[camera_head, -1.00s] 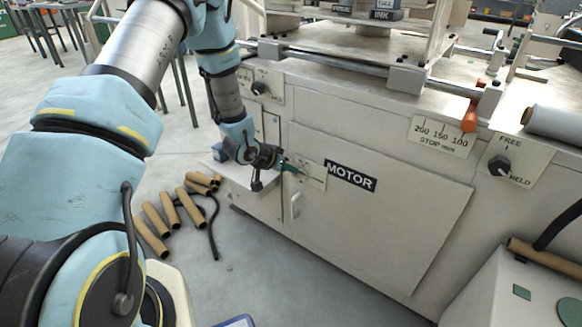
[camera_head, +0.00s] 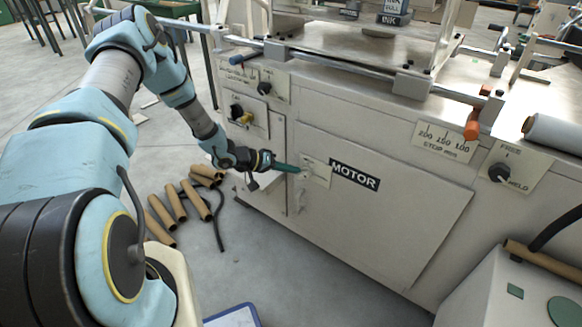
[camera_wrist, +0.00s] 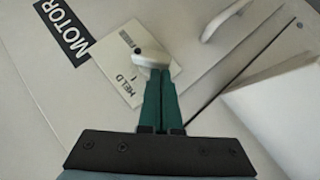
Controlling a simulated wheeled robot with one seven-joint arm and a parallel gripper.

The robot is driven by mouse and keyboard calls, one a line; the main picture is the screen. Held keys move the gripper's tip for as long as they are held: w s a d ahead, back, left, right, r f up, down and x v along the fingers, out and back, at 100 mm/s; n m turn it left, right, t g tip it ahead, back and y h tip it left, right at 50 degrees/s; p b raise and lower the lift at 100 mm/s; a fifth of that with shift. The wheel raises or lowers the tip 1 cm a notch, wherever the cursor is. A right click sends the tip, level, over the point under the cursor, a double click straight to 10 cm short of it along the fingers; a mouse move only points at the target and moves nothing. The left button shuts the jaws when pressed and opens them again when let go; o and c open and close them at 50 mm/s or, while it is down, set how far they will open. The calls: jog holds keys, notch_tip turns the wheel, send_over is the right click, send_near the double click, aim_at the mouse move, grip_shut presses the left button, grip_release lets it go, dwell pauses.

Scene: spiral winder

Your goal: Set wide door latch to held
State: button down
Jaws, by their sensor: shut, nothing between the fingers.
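The wide door (camera_head: 390,215) is the pale panel marked MOTOR on the machine's front, and it also shows in the wrist view (camera_wrist: 50,95). Its latch (camera_wrist: 150,57), a small pale lever with a rounded end, sits on a label plate (camera_wrist: 118,72) with HELD printed near its lower edge. The other word on the plate is too small to read. My gripper (camera_wrist: 160,72) is shut and empty, its green fingers together. The fingertips are right at the latch's near side; I cannot tell whether they touch. In the head view my gripper (camera_head: 297,168) reaches the plate from the left.
A door handle (camera_wrist: 222,22) stands out near the latch. A black knob (camera_head: 499,172) with FREE and HELD marks is far right. An orange-tipped stop (camera_head: 472,130) sits above the door. Several cardboard tubes (camera_head: 178,203) lie on the floor at left.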

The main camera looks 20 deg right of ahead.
notch_tip(320, 180, down, 2)
jog(key=n+g+h+b, duration=0.1)
jog(key=b, duration=0.1)
jog(key=n+g+h+b, duration=0.1)
jog(key=b, duration=0.1)
jog(key=n+g+h+b, duration=0.1)
jog(key=n+h+b, duration=0.1)
jog(key=shift+w+a+f+b, duration=0.1)
jog(key=shift+f+b, duration=0.15)
jog(key=shift+b, duration=0.1)
